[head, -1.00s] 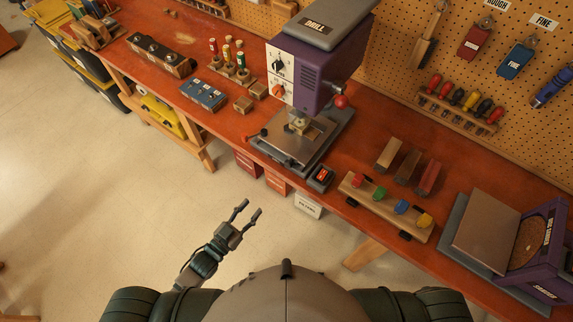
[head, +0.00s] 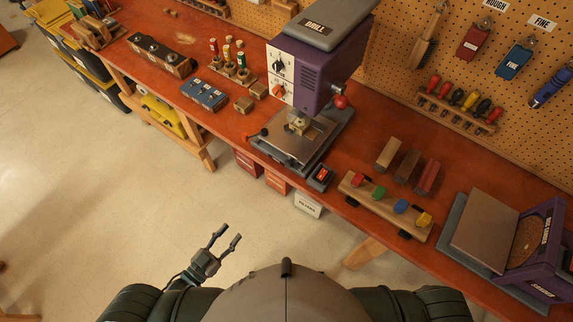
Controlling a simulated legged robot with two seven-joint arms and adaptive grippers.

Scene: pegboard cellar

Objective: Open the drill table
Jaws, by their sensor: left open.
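The drill (head: 318,65) is a purple and grey press with a white dial panel, standing on the orange-red bench in the head view. A dark knob sticks out at the plate's left edge. My left gripper (head: 228,236) is open and empty over the floor in front of the bench, well short of the drill table. My right gripper is out of view.
The bench (head: 380,122) holds a red-button switch box (head: 320,178) right of the drill, a rack of coloured clamps (head: 386,205) and a purple sander (head: 535,250). A blue box (head: 204,95) lies left. Bins sit under the bench. The floor in front is clear.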

